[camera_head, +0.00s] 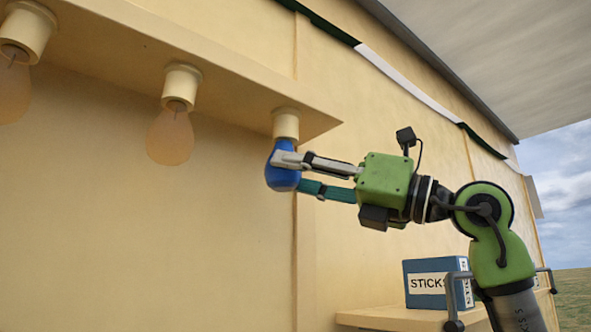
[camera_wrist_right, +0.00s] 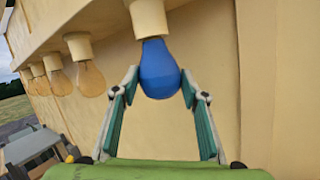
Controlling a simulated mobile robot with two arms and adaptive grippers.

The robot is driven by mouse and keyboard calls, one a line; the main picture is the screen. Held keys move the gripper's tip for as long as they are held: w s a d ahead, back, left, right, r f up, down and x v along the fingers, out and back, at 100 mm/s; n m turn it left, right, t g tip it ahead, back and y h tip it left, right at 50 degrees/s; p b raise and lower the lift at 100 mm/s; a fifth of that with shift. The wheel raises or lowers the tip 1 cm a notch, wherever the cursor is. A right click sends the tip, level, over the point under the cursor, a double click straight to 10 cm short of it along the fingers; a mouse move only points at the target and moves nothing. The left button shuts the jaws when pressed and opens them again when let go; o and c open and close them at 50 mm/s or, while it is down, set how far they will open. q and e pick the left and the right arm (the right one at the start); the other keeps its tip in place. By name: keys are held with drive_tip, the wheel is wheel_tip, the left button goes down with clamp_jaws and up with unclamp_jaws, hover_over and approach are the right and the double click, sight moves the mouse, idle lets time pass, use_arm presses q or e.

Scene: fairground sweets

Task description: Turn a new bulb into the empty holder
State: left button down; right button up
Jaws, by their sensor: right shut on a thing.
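A blue bulb (camera_head: 282,168) hangs upright under the cream holder (camera_head: 286,123) at the right end of the ledge. Its neck meets the mouth of the holder; how far it is turned in cannot be told. My right gripper (camera_head: 286,170) is shut on the blue bulb from the right. In the right wrist view the same bulb (camera_wrist_right: 158,70) sits between the two fingertips (camera_wrist_right: 159,82), its neck up at the holder (camera_wrist_right: 149,18). My left gripper is in neither view.
Amber bulbs hang in the other holders, one in the middle (camera_head: 170,136) and one at far left (camera_head: 14,88). The ledge (camera_head: 225,98) runs above them along the cream wall. A blue "STICKS" box (camera_head: 438,284) stands on a shelf (camera_head: 400,319) below my right arm.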

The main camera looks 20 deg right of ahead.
drive_tip(key=shift+f, duration=0.45)
idle(0.5)
drive_tip(key=shift+o, duration=0.2)
drive_tip(key=shift+d+r, duration=0.15)
drive_tip(key=shift+r, duration=0.35)
drive_tip(key=o, duration=1.1)
drive_tip(key=shift+f, duration=0.1)
